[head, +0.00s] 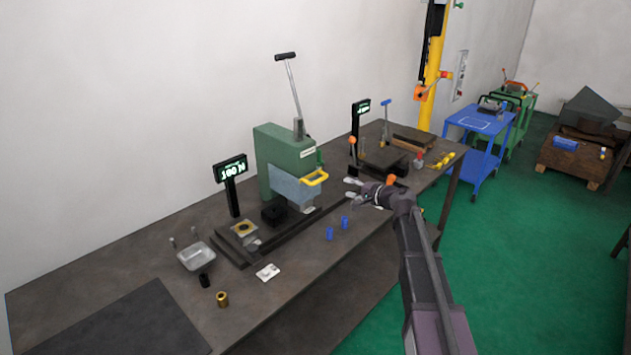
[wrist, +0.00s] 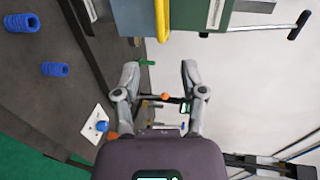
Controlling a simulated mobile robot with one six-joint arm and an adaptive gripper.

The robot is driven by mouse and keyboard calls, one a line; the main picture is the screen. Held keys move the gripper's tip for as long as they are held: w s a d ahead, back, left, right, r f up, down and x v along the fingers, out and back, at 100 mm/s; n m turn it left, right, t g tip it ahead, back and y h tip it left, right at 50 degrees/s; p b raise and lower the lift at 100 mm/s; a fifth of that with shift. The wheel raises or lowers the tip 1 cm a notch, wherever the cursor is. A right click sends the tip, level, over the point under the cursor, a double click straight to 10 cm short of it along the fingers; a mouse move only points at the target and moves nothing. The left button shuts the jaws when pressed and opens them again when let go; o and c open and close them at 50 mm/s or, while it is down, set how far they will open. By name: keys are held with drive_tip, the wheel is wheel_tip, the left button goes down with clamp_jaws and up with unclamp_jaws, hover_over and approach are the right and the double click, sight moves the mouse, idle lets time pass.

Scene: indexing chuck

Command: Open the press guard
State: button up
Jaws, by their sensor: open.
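The green press (head: 275,152) stands on the workbench with its long lever raised. Its pale blue, see-through guard (head: 292,189) is down in front of the press opening. A yellow handle (head: 315,179) sticks out from the guard's front. My gripper (head: 350,190) is open and empty, a little to the right of the handle and apart from it. In the wrist view, my gripper's fingers (wrist: 160,70) are spread with nothing between them. The yellow handle (wrist: 162,18) shows at the top, beyond the fingertips. The guard is mostly cut off there.
A lit display (head: 231,169), a metal tray (head: 196,256) and a brass cylinder (head: 222,299) are to the left. Another display (head: 361,107) and fixture (head: 378,158) stand behind my gripper. The near bench edge is clear.

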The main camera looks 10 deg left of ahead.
sight(321, 180)
drive_tip(key=shift+w+a, duration=0.1)
drive_tip(key=b+x, duration=0.3)
drive_tip(key=x, duration=1)
drive_tip(key=shift+w+a, duration=0.1)
drive_tip(key=shift+a, duration=0.15)
clamp_jaws()
